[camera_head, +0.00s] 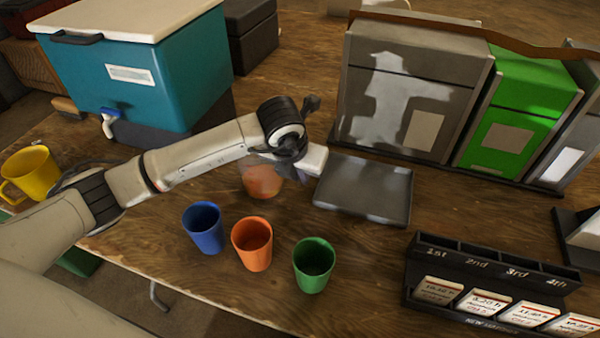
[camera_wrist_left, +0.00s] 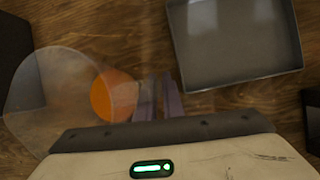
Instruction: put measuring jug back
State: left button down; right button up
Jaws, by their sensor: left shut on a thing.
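My left gripper (camera_wrist_left: 158,98) is shut on the clear measuring jug (camera_wrist_left: 35,90), which shows at the left of the left wrist view. In the head view the see-through jug (camera_head: 250,161) shows faintly beside my left gripper (camera_head: 294,168); its outline is hard to make out, and so is any gap to the table. An orange round thing (camera_head: 262,183) shows through or just beyond the jug. The grey shallow tray (camera_head: 362,190) lies just right of the gripper, empty; it also shows in the left wrist view (camera_wrist_left: 235,45). My right gripper is out of view.
Blue (camera_head: 204,228), orange (camera_head: 252,245) and green (camera_head: 314,266) cups stand in front of the gripper. A teal cooler (camera_head: 150,75) stands back left, grey (camera_head: 405,95) and green (camera_head: 515,110) bins back right. A black card rack (camera_head: 490,262) is front right.

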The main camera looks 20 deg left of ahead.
pick_arm(q)
jog(key=c, duration=1.9)
grip_release()
jog(key=shift+r, duration=0.1)
jog(key=v, duration=1.2)
